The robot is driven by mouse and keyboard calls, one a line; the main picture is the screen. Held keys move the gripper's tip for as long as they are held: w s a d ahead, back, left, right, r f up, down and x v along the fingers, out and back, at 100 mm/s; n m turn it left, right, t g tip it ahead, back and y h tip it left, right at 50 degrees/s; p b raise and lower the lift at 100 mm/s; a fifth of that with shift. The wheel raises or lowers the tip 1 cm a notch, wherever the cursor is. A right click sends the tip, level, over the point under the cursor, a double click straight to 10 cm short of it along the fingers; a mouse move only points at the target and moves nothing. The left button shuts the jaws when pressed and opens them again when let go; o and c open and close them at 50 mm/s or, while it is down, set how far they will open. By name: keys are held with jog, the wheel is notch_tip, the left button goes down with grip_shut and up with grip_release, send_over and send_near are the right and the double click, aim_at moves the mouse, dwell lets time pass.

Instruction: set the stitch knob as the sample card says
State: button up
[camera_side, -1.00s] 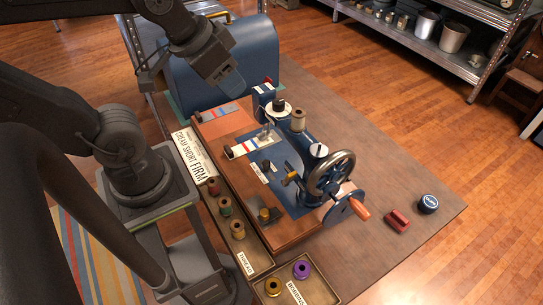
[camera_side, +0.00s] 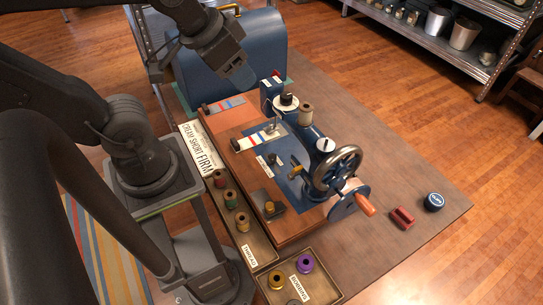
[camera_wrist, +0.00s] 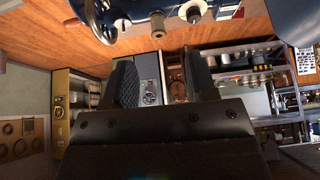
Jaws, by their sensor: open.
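The blue sewing machine (camera_side: 318,143) stands on a wooden base on the table. The sample card (camera_side: 203,150) lies left of the base and reads "CREAM SHORT FIRM". A small dark knob (camera_side: 275,158) sits by a white label strip (camera_side: 265,167) on the machine bed; I cannot tell for sure that it is the stitch knob, nor read its setting. My gripper (camera_side: 239,76) is above the back left of the machine, in front of the blue case, apart from the knob. In the wrist view its two dark padded fingers (camera_wrist: 161,85) are spread with nothing between them.
The blue case (camera_side: 190,75) stands behind the machine. A thread tray (camera_side: 262,253) and a bobbin tray (camera_side: 325,292) lie at the front left. The handwheel (camera_side: 337,168) with its orange handle sticks out right. A red item (camera_side: 402,218) and a blue tin (camera_side: 434,202) lie farther right. The back right table is clear.

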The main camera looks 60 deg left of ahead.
jog(key=w+a+f+m+t+y, duration=0.2)
jog(key=w+a+f+t+y, duration=0.1)
jog(key=w+a+f, duration=0.55)
jog(key=f+m+h, duration=0.1)
jog(key=f, duration=0.1)
jog(key=f+m+h, duration=0.1)
jog(key=f, duration=0.1)
jog(key=f+m+g+h, duration=0.1)
jog(key=shift+w+d+f+h, duration=0.3)
jog(key=shift+d+f, duration=0.05)
jog(key=shift+f, duration=0.05)
jog(key=m+g+h, duration=0.2)
jog(key=g, duration=0.2)
send_near(271, 156)
jog(key=shift+x, duration=4.8)
grip_shut()
